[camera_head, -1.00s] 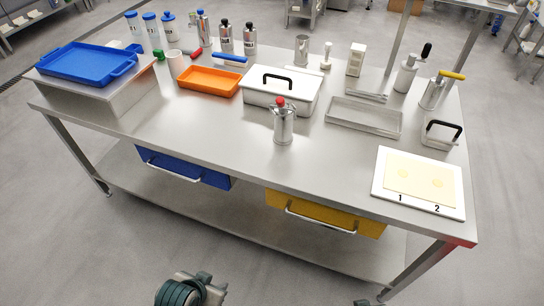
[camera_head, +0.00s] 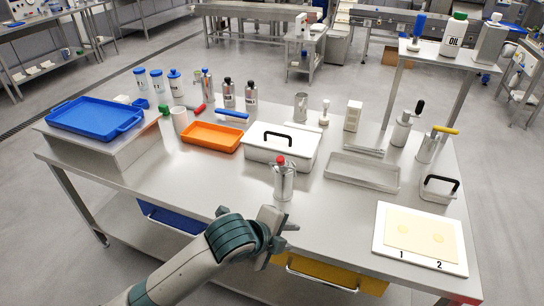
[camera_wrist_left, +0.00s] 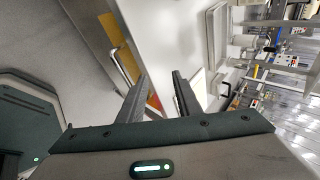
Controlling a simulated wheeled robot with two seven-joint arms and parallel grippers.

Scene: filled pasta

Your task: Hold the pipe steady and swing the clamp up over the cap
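My right gripper is not in view.
A white box with a black handle (camera_head: 279,155) stands behind the cylinder, and an orange tray (camera_head: 213,137) is to its left. A shallow metal tray (camera_head: 362,172) and a white board (camera_head: 421,259) lie to the right. The front left tabletop is clear.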

